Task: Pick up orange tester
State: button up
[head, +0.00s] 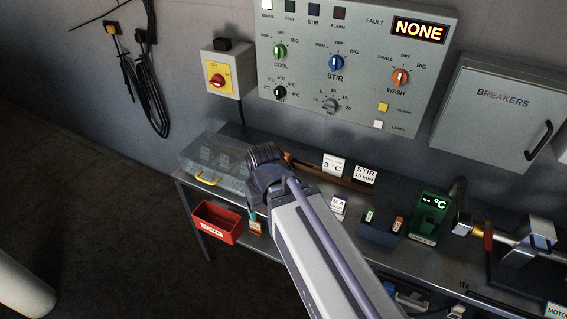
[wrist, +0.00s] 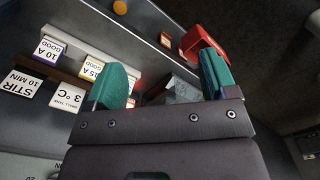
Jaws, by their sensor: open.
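My gripper (head: 256,205) is above the left part of the bench, and in the wrist view its two teal fingers (wrist: 162,75) stand apart with nothing held between them. A small orange piece (head: 288,158) shows on the wooden rack just right of my gripper's wrist, mostly hidden. A red-orange bit (wrist: 136,88) shows beside the left finger in the wrist view. A small orange and white item (head: 255,228) stands at the bench's front, beside the red bin; it also shows in the wrist view (wrist: 165,40). I cannot tell which of these is the tester.
A clear-lidded box (head: 205,165) with a yellow handle is left of my gripper. A red bin (head: 217,223) hangs at the front edge. Label cards (head: 334,166) stand on the wooden rack (head: 345,184). A green °C meter (head: 430,212) stands farther right. The control panel (head: 350,75) is behind.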

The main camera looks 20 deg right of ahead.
jog(key=shift+c, duration=1.3)
